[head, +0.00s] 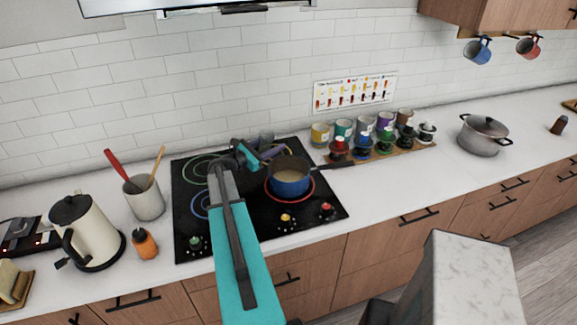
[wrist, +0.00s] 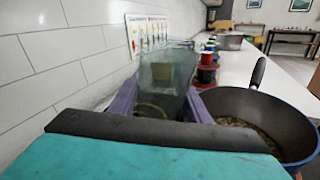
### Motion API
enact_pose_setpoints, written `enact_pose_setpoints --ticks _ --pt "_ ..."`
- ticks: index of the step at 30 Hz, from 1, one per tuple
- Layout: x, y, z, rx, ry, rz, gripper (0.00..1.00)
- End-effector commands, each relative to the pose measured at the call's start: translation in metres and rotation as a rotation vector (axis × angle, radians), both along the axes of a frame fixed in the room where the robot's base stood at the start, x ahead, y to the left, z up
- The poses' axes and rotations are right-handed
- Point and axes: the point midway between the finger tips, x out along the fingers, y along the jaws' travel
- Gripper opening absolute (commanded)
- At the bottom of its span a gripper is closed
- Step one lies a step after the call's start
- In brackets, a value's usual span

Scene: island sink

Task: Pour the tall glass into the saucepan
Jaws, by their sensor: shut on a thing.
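The tall glass (wrist: 166,72) is clear with a greenish tint and sits between the purple fingers of my gripper (wrist: 160,105) in the wrist view. In the head view only a small grey part of the glass (head: 266,138) shows behind my gripper (head: 264,155). My gripper is shut on it. What the glass holds is hard to tell. The blue saucepan (head: 290,184), dark inside with tan contents, stands on the red-ringed burner, its handle to the right. The saucepan (wrist: 250,105) is right of the glass in the wrist view. The glass is beside the pan at its back left.
The black cooktop (head: 190,225) has knobs along its front. Several coloured cups (head: 343,128) and pods stand on a wooden board to the right. A grey pot (head: 483,136) is farther right. A kettle (head: 85,232), utensil crock (head: 145,200) and orange bottle (head: 145,243) stand left.

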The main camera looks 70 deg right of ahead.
Motion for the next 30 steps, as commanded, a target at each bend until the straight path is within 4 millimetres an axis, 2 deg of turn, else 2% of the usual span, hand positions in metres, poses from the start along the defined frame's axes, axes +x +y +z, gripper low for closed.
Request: enact_pose_setpoints --ticks 7,30 --pt "-0.005 0.003 0.014 -0.049 -0.131 -0.001 0.16" --pt "-0.012 0.006 0.018 -0.109 -0.295 0.001 0.16"
